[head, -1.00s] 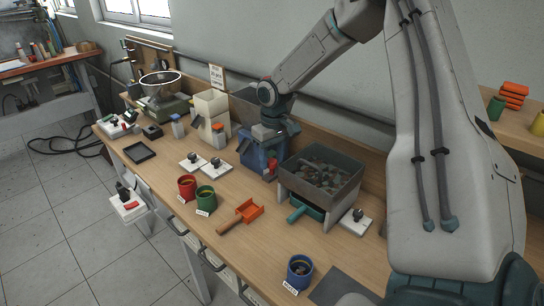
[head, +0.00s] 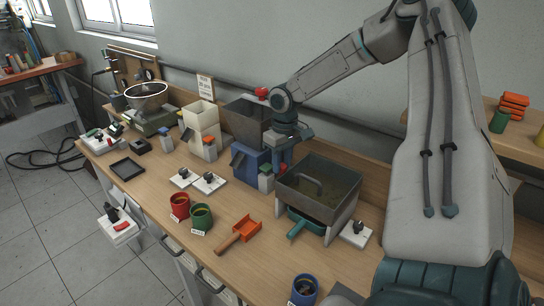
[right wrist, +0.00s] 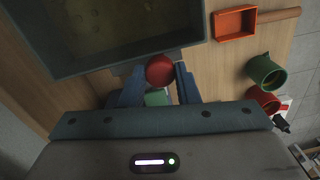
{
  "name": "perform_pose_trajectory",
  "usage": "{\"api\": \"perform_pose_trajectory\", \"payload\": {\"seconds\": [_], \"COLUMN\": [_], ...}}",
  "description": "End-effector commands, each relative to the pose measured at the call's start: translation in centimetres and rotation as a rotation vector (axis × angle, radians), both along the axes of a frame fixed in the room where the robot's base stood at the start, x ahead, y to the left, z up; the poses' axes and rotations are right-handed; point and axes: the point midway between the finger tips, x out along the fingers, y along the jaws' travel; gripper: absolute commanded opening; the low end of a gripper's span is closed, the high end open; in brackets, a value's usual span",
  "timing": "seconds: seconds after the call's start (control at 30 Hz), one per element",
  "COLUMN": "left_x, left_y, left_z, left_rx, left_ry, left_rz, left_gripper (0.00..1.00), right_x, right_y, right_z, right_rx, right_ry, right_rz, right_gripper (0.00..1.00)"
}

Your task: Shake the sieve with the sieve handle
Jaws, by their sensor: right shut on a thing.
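The sieve (head: 340,216) is a dark grey open box on pale legs, right of the table's middle. It also fills the upper left of the right wrist view (right wrist: 55,40), with a brownish, dotted floor. A grey arched shape shows inside it in the head view. The sieve handle shows as a round red knob (right wrist: 160,70) at the sieve's near wall; a little of it shows in the head view (head: 283,168). My right gripper (head: 284,160) points down with its blue fingers on either side of the knob, shut on it. My left gripper is not in view.
An orange scoop (head: 244,230), red cup (head: 180,205), green cup (head: 201,218) and blue cup (head: 303,289) stand in front. A blue machine with a grey hopper (head: 245,120) stands close to my gripper.

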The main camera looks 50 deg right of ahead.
Motion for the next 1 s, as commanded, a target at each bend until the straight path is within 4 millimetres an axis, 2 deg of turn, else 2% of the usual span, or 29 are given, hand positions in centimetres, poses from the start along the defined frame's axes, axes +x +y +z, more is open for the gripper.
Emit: {"api": "perform_pose_trajectory", "payload": {"seconds": [0.1, 0.27, 0.3, 0.4, 0.77, 0.87, 1.0], "left_x": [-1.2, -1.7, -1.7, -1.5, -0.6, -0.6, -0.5], "left_y": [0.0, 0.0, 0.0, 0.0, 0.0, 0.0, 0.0], "left_z": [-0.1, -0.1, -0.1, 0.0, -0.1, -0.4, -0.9], "left_rx": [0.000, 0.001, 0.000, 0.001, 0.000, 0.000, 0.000], "left_ry": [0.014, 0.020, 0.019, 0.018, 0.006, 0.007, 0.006], "left_rz": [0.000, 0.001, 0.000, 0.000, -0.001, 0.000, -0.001], "left_gripper": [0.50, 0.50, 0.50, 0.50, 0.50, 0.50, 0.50], "right_x": [0.1, 0.0, 0.0, 0.0, 0.0, 0.1, 0.1], "right_y": [-0.2, -0.1, -0.1, -0.1, -0.1, -0.2, -0.3], "right_z": [0.1, 0.1, 0.1, 0.1, 0.4, 1.4, 3.9], "right_rx": [0.000, 0.000, 0.000, 0.000, 0.001, 0.001, 0.001], "right_ry": [-0.001, 0.000, 0.000, 0.000, 0.000, -0.003, -0.006], "right_rz": [0.001, 0.001, 0.001, 0.000, 0.000, 0.000, 0.000], "right_gripper": [0.00, 0.00, 0.32, 0.50, 0.50, 0.50, 0.50]}}
